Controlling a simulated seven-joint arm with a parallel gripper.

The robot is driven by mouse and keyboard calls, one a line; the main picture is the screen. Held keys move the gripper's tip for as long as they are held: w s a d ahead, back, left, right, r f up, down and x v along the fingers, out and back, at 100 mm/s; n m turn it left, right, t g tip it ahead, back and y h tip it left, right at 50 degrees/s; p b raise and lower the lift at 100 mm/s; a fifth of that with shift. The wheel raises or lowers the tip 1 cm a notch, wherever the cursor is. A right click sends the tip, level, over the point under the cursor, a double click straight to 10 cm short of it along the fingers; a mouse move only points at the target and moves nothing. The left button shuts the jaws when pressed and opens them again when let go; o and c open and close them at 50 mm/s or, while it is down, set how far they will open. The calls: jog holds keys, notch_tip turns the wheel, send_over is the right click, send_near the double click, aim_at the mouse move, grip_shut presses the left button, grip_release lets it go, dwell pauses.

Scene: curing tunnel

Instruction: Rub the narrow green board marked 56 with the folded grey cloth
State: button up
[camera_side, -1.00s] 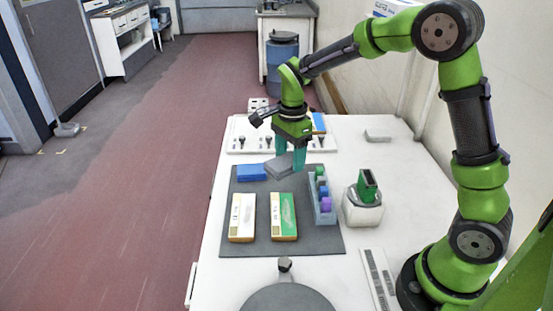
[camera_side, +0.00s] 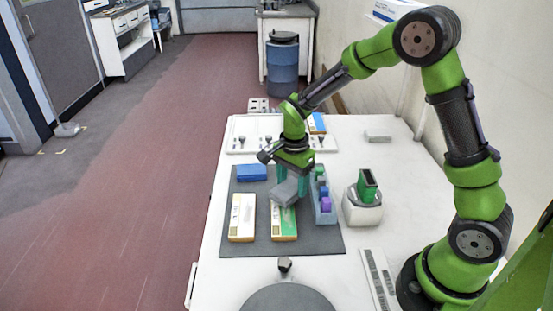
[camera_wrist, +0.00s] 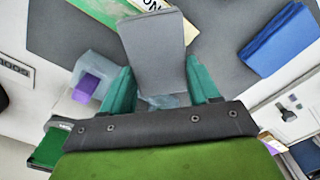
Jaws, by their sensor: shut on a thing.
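My gripper (camera_side: 291,178) is shut on the folded grey cloth (camera_side: 284,191), with a teal finger on each side of it. In the wrist view the cloth (camera_wrist: 152,42) sticks out ahead of my gripper (camera_wrist: 161,88). The cloth is over the far end of a green-and-white board (camera_side: 285,222) on the dark mat, hiding that end; I cannot tell whether it touches. Part of this board (camera_wrist: 80,14) shows beyond the cloth in the wrist view. Another narrow green board (camera_side: 368,185) stands upright in a white holder. I cannot read 56 on either.
A white-and-yellow board (camera_side: 242,218) lies left of the green-and-white one on the mat (camera_side: 330,243). A folded blue cloth (camera_side: 251,172) lies behind it. A pale blue tray (camera_side: 324,215) of coloured blocks stands close on the right. The mat's front strip is clear.

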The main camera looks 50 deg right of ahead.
aim_at(295, 230)
jog(key=shift+s+a+f, duration=0.15)
jog(key=shift+f, duration=0.7)
jog(key=shift+s+a, duration=3.8)
jog(key=shift+s, duration=0.05)
jog(key=shift+w+d+f, duration=0.1)
jog(key=shift+w+d, duration=3.9)
jog(key=shift+r, duration=4.05)
